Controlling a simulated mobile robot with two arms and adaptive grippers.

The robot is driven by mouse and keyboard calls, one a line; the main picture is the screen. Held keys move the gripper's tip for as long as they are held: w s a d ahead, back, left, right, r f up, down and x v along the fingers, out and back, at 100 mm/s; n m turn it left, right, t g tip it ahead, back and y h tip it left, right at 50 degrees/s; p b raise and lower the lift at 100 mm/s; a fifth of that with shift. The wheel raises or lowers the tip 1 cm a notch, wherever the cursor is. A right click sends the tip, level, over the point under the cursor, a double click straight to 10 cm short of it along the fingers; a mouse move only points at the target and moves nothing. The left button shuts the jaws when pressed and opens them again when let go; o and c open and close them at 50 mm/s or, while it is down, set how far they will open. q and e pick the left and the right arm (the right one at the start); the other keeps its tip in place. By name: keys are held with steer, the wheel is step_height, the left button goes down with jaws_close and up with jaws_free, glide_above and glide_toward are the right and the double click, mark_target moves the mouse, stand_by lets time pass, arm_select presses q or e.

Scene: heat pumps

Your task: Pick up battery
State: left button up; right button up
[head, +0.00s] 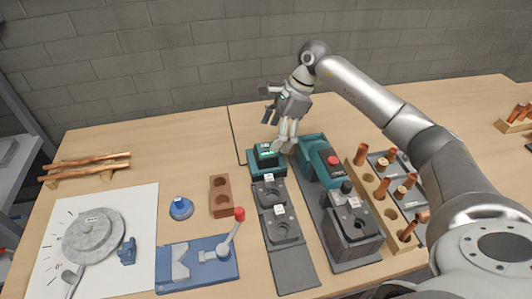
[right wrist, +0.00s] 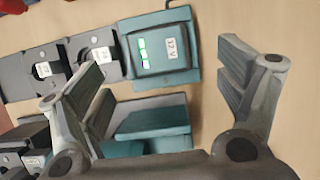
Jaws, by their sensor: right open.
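The battery (head: 266,153) is a dark block with a green display, seated on a teal base at the back of the row of grey holders. In the right wrist view the battery (right wrist: 160,48) shows a 12 V label and lit green bars. My right gripper (head: 283,143) is just above and beside it, pointing down. In the right wrist view the fingers of my right gripper (right wrist: 165,65) are spread wide with nothing between them; the battery lies ahead of their tips. I cannot tell any contact from the head view. My left gripper is not in view.
A teal tool with a red button (head: 325,160) stands close to the right of the battery. Grey holders (head: 282,228) run in front. A black machine (head: 352,228) and a wooden rack with copper pieces (head: 386,208) are further right. The table behind the battery is clear.

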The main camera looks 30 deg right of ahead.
mark_target(266, 149)
steer(key=p+x, duration=0.1)
steer(key=x, duration=0.1)
steer(key=p+x, duration=0.1)
steer(key=x, duration=0.1)
steer(key=shift+s+a+f, duration=0.1)
steer(key=shift+a+f, duration=0.1)
steer(key=shift+f, duration=0.2)
steer(key=shift+a+f, duration=0.1)
steer(key=shift+f, duration=0.4)
steer(key=shift+r, duration=0.1)
steer(key=c, duration=1.4)
steer(key=shift+r, duration=0.4)
step_height(266, 149, up, 2)
steer(key=shift+r+b, duration=0.15)
steer(key=shift+b, duration=0.8)
steer(key=s+d+r+b, duration=0.1)
steer(key=s+d+r, duration=0.1)
steer(key=s+r, duration=0.1)
steer(key=s+d+r+b, duration=0.2)
steer(key=s+r, duration=0.1)
steer(key=s, duration=0.2)
steer(key=s+d+r+b, duration=0.1)
steer(key=s+d+r, duration=0.2)
steer(key=s+r, duration=0.1)
steer(key=shift+b, duration=0.4)
